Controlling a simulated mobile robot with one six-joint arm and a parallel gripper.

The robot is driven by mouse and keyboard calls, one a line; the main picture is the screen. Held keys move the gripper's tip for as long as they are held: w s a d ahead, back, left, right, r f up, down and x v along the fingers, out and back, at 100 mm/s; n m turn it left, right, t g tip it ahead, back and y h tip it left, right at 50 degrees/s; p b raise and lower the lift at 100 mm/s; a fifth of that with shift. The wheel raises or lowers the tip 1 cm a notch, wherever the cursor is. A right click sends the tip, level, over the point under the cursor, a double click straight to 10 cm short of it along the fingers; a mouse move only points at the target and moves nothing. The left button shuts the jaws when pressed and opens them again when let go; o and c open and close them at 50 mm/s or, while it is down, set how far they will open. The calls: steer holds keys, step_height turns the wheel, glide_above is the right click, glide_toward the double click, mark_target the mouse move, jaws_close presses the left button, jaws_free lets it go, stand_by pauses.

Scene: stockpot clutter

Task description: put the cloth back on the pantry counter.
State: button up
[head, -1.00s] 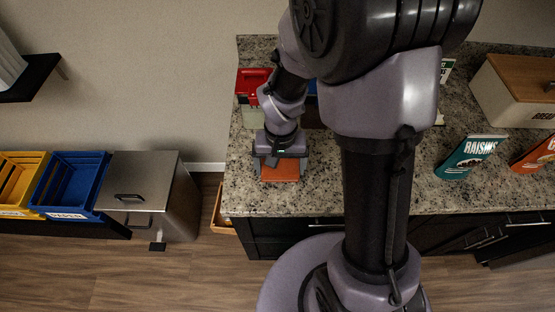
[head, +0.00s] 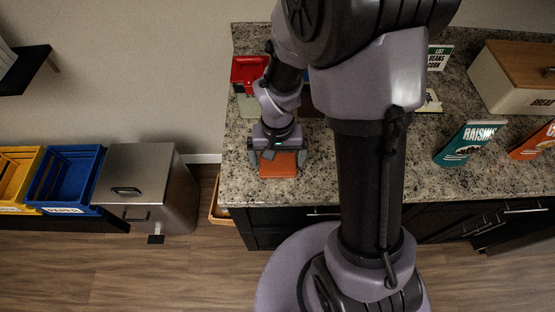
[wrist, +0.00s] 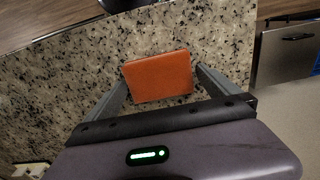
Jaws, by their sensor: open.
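The cloth (head: 278,165) appears as a flat orange rectangle on the speckled granite counter (head: 350,212), near its left end. In the wrist view the orange cloth (wrist: 158,77) lies flat on the stone, between and just beyond my fingers. My gripper (head: 277,156) is over the cloth and points down at it. Its two fingers are spread apart, one on each side of the cloth, and hold nothing. It also shows in the wrist view (wrist: 160,88). I cannot tell the exact gap between the fingertips and the counter.
A red container (head: 249,72) stands behind my gripper. A teal raisins box (head: 468,143), an orange box (head: 535,142) and a cream bread bin (head: 508,88) stand to the right. A steel bin (head: 150,185), blue crate (head: 65,180) and yellow crate (head: 18,178) are at left.

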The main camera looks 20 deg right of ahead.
step_height(320, 180, up, 10)
steer(key=p, duration=0.3)
step_height(320, 180, up, 10)
steer(key=t, duration=0.2)
glide_above(277, 162)
steer(key=s+a, duration=0.1)
steer(key=s, duration=0.2)
steer(key=s+a+r+t+y, duration=0.2)
steer(key=s+r+t, duration=0.1)
steer(key=s+r, duration=0.4)
steer(key=shift+s+a+r+m+t, duration=0.15)
steer(key=shift+s+r+m+t, duration=0.25)
steer(key=shift+s, duration=0.35)
step_height(277, 162, down, 11)
steer(key=b, duration=1.1)
steer(key=shift+r, duration=0.1)
